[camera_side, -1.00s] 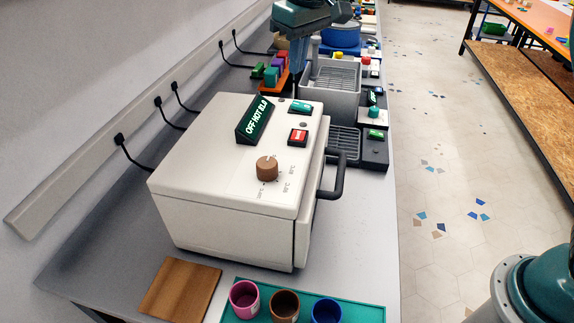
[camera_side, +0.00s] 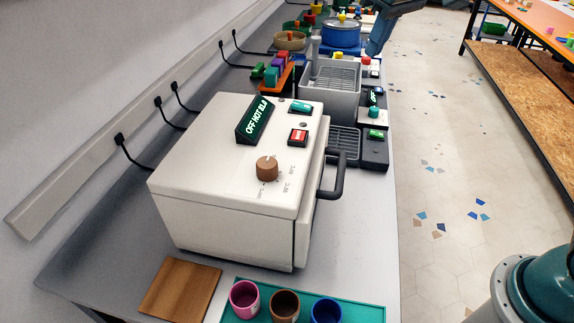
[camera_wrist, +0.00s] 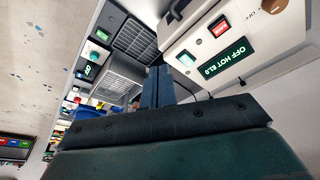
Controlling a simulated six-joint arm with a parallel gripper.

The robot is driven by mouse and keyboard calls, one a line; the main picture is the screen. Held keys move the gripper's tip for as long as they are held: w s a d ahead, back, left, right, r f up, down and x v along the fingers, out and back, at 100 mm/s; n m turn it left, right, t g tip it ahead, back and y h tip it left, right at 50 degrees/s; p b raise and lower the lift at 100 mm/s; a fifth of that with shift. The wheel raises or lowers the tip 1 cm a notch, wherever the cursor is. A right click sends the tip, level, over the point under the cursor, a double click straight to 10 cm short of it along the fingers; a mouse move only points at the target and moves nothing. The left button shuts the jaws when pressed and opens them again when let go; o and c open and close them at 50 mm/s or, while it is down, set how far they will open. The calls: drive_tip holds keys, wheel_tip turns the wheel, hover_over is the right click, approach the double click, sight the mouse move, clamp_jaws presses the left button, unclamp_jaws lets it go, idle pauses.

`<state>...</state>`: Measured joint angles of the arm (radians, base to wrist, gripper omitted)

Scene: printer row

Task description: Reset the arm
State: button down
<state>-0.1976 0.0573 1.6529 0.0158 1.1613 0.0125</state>
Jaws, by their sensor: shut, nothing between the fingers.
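My gripper shows in the wrist view (camera_wrist: 158,85), its two blue fingers together with nothing between them. In the side view my gripper (camera_side: 375,48) is at the top, right of the blue pot and near the bench's right edge, raised above the bench. The white machine (camera_side: 215,150) stands on the bench, with a lit display reading "OFF HOT" (camera_side: 255,121), a red switch (camera_side: 298,137), a green switch (camera_side: 300,107) and a brown knob (camera_side: 266,168). Its top also shows in the wrist view (camera_wrist: 262,40).
Behind the machine are a grey basin (camera_side: 331,98), an orange rack of coloured blocks (camera_side: 286,78) and a blue pot (camera_side: 341,34). In front are a wooden board (camera_side: 178,288) and a teal tray (camera_side: 362,312) with three cups. The floor to the right is open.

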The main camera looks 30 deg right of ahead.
drive_tip(key=s+d+f, duration=0.2)
drive_tip(key=s, duration=0.5)
drive_tip(key=s+d+f+m+t, duration=0.1)
drive_tip(key=s+d+f, duration=0.2)
drive_tip(key=s, duration=0.5)
drive_tip(key=s+d+f+m+t, duration=0.1)
drive_tip(key=s+d+f, duration=0.1)
drive_tip(key=s, duration=0.6)
drive_tip(key=shift+d+f+h, duration=0.15)
drive_tip(key=shift+d+h, duration=0.15)
drive_tip(key=shift+d, duration=0.2)
drive_tip(key=w+a+r+n+y, duration=0.1)
drive_tip(key=w+a+r+n, duration=0.15)
drive_tip(key=w+r, duration=0.35)
drive_tip(key=w+a+r+n+y, duration=0.1)
drive_tip(key=w+a+r+n, duration=0.2)
drive_tip(key=w, duration=0.6)
drive_tip(key=w+a+n+g, duration=0.1)
drive_tip(key=w+a, duration=0.2)
drive_tip(key=w, duration=0.5)
drive_tip(key=w+a+n+g+y, duration=0.1)
drive_tip(key=w+a+n, duration=0.1)
drive_tip(key=w+a, duration=0.2)
drive_tip(key=shift+w+a, duration=0.3)
drive_tip(key=shift+w, duration=1.6)
drive_tip(key=shift+f+n, duration=0.2)
drive_tip(key=shift+n, duration=0.05)
